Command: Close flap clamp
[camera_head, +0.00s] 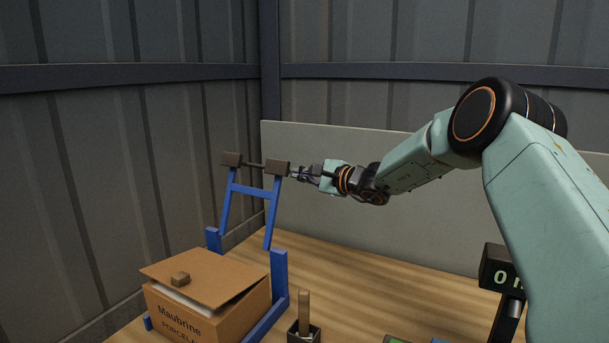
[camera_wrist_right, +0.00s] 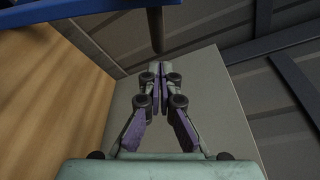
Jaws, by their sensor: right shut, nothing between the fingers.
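The blue clamp frame (camera_head: 273,220) stands with its hinged upper part raised and leaning back above the cardboard box (camera_head: 235,312). A dark bar with brown end blocks (camera_head: 277,168) tops it. The box's flap (camera_head: 200,271) lies slightly raised, with white showing beneath its edge. My right gripper (camera_head: 297,173) is at the right end block, its fingertips close to it; I cannot tell if they touch. In the right wrist view my right gripper (camera_wrist_right: 159,70) is shut and empty, with a dark rod (camera_wrist_right: 155,28) just beyond the tips. My left gripper is not in view.
A small dark holder with an upright wooden handle (camera_head: 304,308) stands right of the box. A dark display (camera_head: 497,268) stands at the right, partly behind my arm. A pale panel (camera_head: 400,228) backs the wooden table (camera_head: 350,275). The table middle is clear.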

